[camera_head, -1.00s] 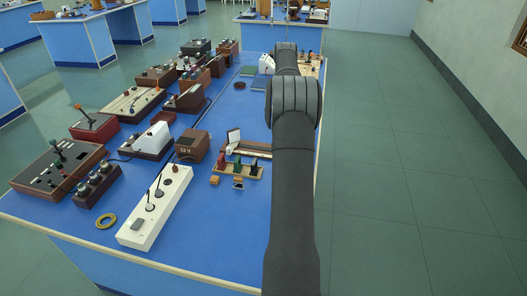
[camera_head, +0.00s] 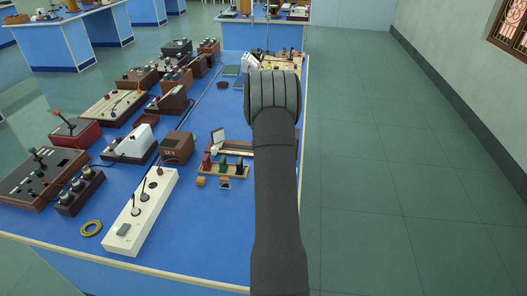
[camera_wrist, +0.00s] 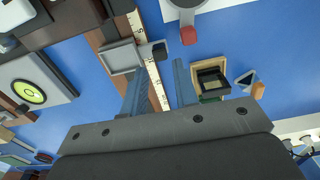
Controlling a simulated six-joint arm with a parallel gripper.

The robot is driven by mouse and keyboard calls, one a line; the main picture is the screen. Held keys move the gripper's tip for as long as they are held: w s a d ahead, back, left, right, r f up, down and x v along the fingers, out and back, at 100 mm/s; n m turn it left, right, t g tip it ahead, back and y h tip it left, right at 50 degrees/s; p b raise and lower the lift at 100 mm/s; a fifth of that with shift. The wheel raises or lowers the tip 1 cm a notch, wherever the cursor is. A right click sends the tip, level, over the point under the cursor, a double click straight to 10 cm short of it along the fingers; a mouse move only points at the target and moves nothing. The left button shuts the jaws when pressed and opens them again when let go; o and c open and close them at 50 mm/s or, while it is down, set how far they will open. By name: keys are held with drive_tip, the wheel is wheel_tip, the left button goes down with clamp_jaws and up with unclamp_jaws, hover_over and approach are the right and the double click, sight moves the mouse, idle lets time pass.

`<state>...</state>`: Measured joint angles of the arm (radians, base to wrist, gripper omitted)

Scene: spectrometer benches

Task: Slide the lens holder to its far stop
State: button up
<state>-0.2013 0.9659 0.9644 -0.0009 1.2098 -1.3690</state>
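In the wrist view a grey square frame, which looks like the lens holder (camera_wrist: 120,58), sits on a brown rail with a white ruler strip (camera_wrist: 138,28). A small dark block (camera_wrist: 158,50) is at its right side. My gripper (camera_wrist: 160,78) is open, with two blue-grey fingers apart and nothing seen between them. The left finger overlaps the ruler strip in the picture, just below the holder; contact cannot be told. In the head view the wooden rail (camera_head: 238,148) shows partly, and my arm hides its right part and my gripper.
In the wrist view a wooden box with a dark inside (camera_wrist: 211,80) lies right of the right finger. In the head view a white power strip (camera_head: 141,213) and several instruments crowd the bench's left side.

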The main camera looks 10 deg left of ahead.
wheel_tip(320, 180, down, 5)
drive_tip(key=shift+r, duration=0.1)
idle(0.3)
clamp_jaws()
